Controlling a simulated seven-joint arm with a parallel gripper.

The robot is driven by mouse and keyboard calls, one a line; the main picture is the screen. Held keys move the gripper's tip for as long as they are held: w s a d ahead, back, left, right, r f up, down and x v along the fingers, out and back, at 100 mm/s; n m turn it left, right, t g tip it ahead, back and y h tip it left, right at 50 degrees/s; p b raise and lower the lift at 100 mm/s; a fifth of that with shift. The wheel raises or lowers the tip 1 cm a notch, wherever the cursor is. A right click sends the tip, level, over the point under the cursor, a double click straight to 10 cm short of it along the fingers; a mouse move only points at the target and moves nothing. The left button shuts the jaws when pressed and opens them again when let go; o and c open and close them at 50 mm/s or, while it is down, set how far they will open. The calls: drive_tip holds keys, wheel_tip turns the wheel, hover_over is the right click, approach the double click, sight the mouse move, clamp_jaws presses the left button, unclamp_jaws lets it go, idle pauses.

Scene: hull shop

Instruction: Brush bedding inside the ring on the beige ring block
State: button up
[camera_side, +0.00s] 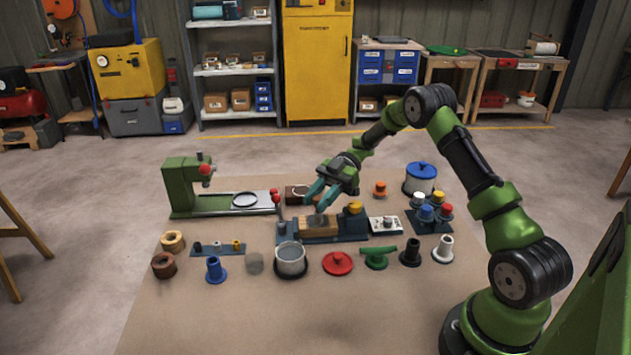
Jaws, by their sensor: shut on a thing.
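The beige ring block (319,230) sits in a blue fixture (288,238) near the middle of the mat. A dark patch shows on its top; I cannot make out the ring or any bedding there. My gripper (318,200) has teal fingers, points down and left, and is just above the block. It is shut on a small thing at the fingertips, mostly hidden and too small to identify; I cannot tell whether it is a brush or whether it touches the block.
A green press (187,186) with a sliding bed stands left. A dark brown block (296,194) is behind. A blue-lidded pot (420,177) stands back right. The front mat is clear.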

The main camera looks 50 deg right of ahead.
drive_tip(key=shift+w+a, duration=1.15)
drive_tip(key=shift+s+d, duration=2.2)
drive_tip(key=shift+d, duration=0.05)
wheel_tip(320, 180, up, 8)
